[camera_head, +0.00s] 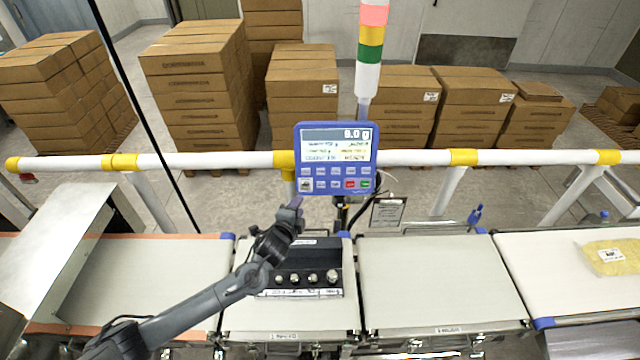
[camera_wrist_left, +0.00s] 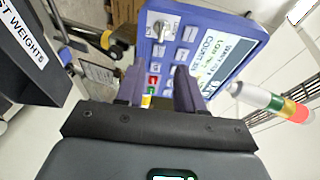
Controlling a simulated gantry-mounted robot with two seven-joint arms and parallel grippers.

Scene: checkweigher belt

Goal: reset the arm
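My left arm comes in from the lower left. Its gripper (camera_head: 294,204) is in front of the lower left part of the blue display panel (camera_head: 335,157). In the left wrist view, the two fingers of my left gripper (camera_wrist_left: 158,84) are apart with nothing held between them. The blue panel (camera_wrist_left: 200,50) with its keys and a silver knob fills the view beyond the fingertips; whether they touch it cannot be told. My right gripper is not in view.
A black test-weights case (camera_head: 318,260) with several metal weights sits on the belt below my arm. A bare belt section (camera_head: 440,275) lies to its right. A yellow bag (camera_head: 606,257) lies far right. A white rail (camera_head: 410,157) and signal tower (camera_head: 369,50) stand behind.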

